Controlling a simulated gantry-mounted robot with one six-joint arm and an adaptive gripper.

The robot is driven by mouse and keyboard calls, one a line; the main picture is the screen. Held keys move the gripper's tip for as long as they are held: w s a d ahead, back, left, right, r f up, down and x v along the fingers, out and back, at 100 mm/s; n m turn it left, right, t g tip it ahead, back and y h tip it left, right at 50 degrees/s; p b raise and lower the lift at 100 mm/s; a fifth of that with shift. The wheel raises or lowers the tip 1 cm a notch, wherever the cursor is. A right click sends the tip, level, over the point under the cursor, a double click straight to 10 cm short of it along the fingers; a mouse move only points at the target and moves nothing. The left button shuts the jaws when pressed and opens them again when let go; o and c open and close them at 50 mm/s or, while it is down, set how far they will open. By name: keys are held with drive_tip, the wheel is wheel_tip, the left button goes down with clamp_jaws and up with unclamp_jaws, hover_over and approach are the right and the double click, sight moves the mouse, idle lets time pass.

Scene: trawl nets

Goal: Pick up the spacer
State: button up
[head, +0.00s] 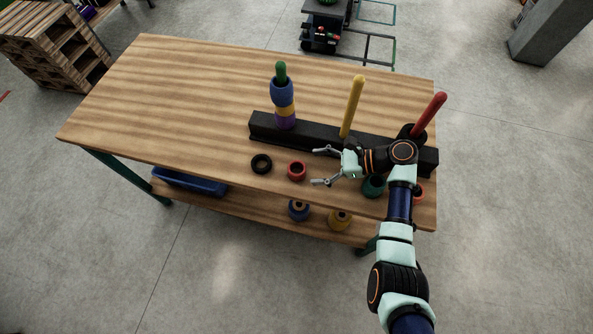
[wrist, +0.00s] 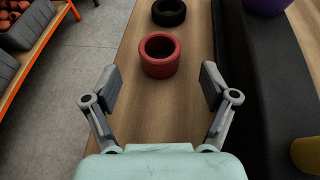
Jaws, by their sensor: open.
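A short red ring (head: 297,174) stands upright on the tabletop near its front edge; it also shows in the wrist view (wrist: 159,69), ahead of my jaws. A thinner black ring (head: 255,168) lies beyond it, at the top of the wrist view (wrist: 168,18). The pictures do not name which ring is the spacer. My gripper (head: 315,166) is open and empty. It points at the red ring from the right in the head view. In the wrist view its fingers (wrist: 160,85) are spread, with the red ring centred beyond their tips, not between them.
A black bar (head: 300,136) bears a green peg with stacked rings (head: 282,92), a bare yellow peg (head: 352,105) and a red peg (head: 431,113). A green ring (head: 373,188) and another red ring (head: 418,192) sit below my arm. The left tabletop (head: 170,95) is clear.

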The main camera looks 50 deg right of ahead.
sight(305, 168)
drive_tip(key=b+x, duration=0.2)
drive_tip(key=x, duration=0.4)
drive_tip(key=shift+a, duration=0.1)
drive_tip(key=c, duration=1.3)
